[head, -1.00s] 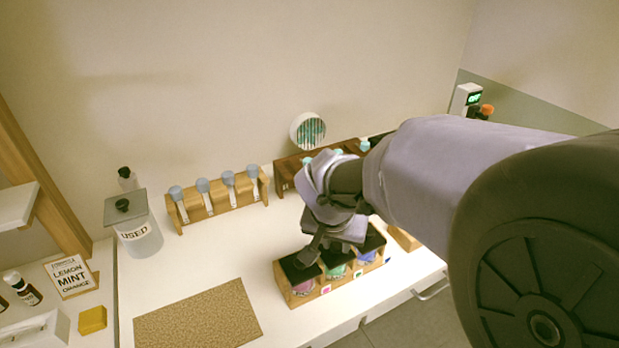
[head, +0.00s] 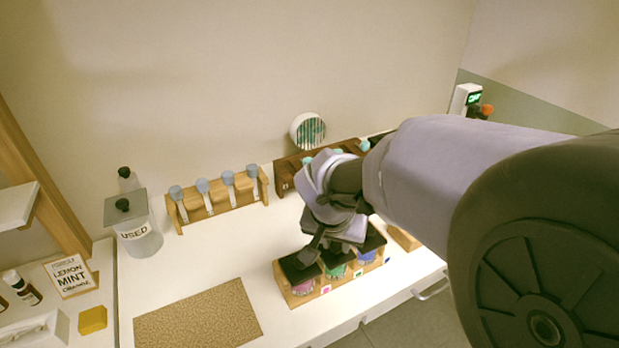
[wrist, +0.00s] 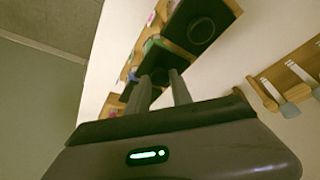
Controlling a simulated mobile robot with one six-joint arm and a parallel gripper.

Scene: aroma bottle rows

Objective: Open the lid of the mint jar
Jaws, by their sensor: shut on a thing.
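A wooden rack (head: 325,288) on the counter holds a row of jars with flat dark lids. The jars are pink (head: 303,287), green (head: 336,271) and blue (head: 367,257); their small labels are too small to read. My gripper (head: 317,250) is over the rack, covering part of the lids in the head view. In the wrist view my gripper (wrist: 158,82) has its two fingers at the dark middle lid (wrist: 160,58), above the green jar (wrist: 150,44). The fingers are shut on this lid's knob, which they hide. The lid appears to lie on its jar.
A wooden stand with several grey-topped tools (head: 218,205) and a USED container (head: 140,238) stand behind. A cork mat (head: 200,318) lies left of the rack. A sign (head: 70,277) reads LEMON, MINT, ORANGE. The counter between mat and stand is clear.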

